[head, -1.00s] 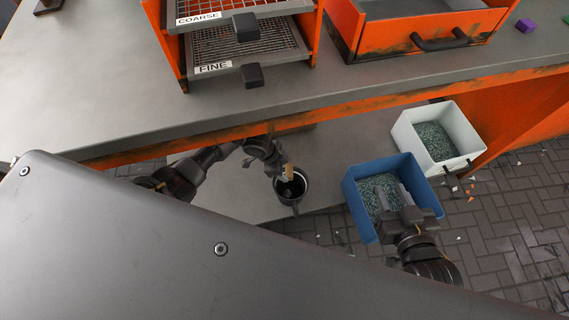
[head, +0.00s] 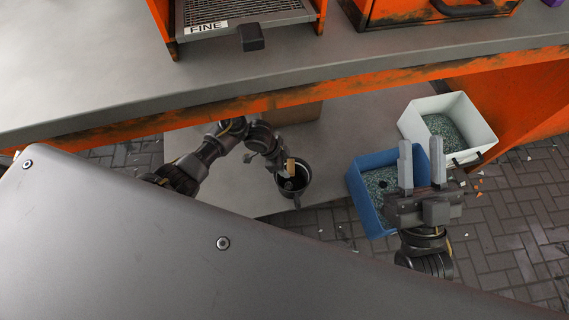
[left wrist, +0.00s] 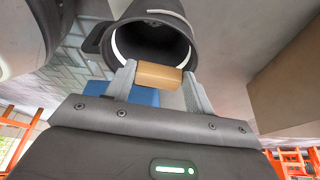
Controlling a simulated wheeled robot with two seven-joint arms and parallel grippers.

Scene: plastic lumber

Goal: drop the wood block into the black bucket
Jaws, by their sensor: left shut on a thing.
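The wood block (head: 291,166) is a small tan piece held between the fingers of my left gripper (head: 286,170). In the left wrist view the wood block (left wrist: 157,76) lies across between the two fingertips of my left gripper (left wrist: 158,82). The black bucket (head: 306,188) stands under the bench edge, and the block shows over its opening in the head view. In the left wrist view the black bucket (left wrist: 188,22) has its dark mouth just beyond the block. My right gripper (head: 421,165) has two grey fingers spread apart with nothing between them, over the blue bin.
A blue bin (head: 358,190) and a white bin (head: 472,155), both with greenish-grey flakes, stand right of the bucket. The grey bench (head: 100,85) with orange edge runs above. A sieve drawer marked FINE (head: 245,18) sits on it. Flakes litter the brick floor.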

